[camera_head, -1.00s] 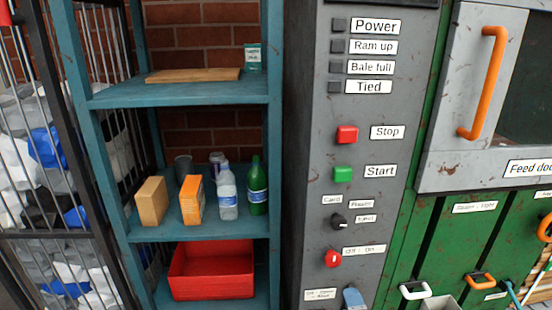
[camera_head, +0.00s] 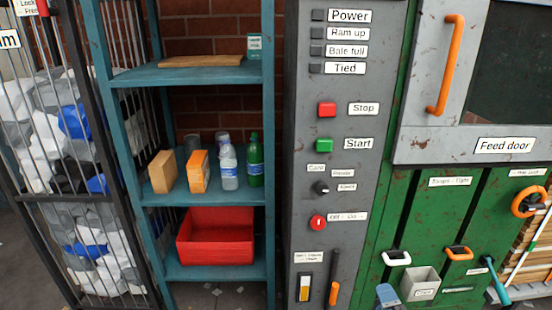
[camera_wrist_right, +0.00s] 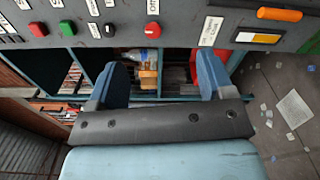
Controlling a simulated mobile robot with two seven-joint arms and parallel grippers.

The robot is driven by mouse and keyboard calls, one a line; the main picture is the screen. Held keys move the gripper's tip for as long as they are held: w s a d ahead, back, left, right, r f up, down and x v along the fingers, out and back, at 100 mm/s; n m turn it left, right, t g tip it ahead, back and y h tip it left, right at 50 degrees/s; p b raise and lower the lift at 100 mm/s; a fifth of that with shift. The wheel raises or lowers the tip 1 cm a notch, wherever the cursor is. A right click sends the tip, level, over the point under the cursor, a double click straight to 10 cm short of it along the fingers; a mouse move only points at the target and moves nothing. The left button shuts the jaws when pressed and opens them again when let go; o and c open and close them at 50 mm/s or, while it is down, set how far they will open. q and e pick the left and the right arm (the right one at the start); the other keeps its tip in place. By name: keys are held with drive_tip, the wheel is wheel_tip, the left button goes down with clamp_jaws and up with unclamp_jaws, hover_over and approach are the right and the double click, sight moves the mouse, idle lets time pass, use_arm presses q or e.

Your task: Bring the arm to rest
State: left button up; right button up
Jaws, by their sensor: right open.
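My right gripper (camera_head: 388,296) shows only as a small blue-grey piece at the bottom edge of the head view, in front of the lower machine. In the right wrist view my right gripper (camera_wrist_right: 162,78) shows two blue fingers held wide apart. No object is between the fingertips close up; the shelf and its bottles lie beyond them. The rest of my right arm is out of the head view. My left gripper is in neither view.
A grey control panel (camera_head: 345,135) with a red stop button (camera_head: 327,110) and a green start button (camera_head: 325,143) stands mid-view. Left of it is a blue shelf (camera_head: 190,74) with bottles, boxes and a red bin (camera_head: 215,252). The green baler with its feed door (camera_head: 500,90) is at right.

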drive_tip(key=d+n, duration=0.3)
drive_tip(key=d, duration=0.5)
drive_tip(key=s+a+f+m+g+y, duration=0.1)
drive_tip(key=s+a+f+m+g, duration=0.15)
drive_tip(key=s+m, duration=0.35)
drive_tip(key=s+a+f+m+g, duration=0.1)
drive_tip(key=s+f+m+g, duration=0.25)
drive_tip(key=s, duration=0.45)
drive_tip(key=s+a+f+m+g+y, duration=0.1)
drive_tip(key=s+f+m+g, duration=0.15)
drive_tip(key=s+m, duration=0.4)
drive_tip(key=a+r+m+t, duration=0.2)
drive_tip(key=a+m, duration=0.3)
drive_tip(key=a, duration=0.7)
use_arm(q)
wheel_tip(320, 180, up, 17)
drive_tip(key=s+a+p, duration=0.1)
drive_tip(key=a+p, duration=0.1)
drive_tip(key=p, duration=2.2)
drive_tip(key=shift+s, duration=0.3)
use_arm(e)
wheel_tip(320, 180, up, 16)
drive_tip(key=s+d, duration=0.1)
drive_tip(key=d, duration=0.1)
drive_tip(key=shift+d+r, duration=0.15)
drive_tip(key=shift+d, duration=0.15)
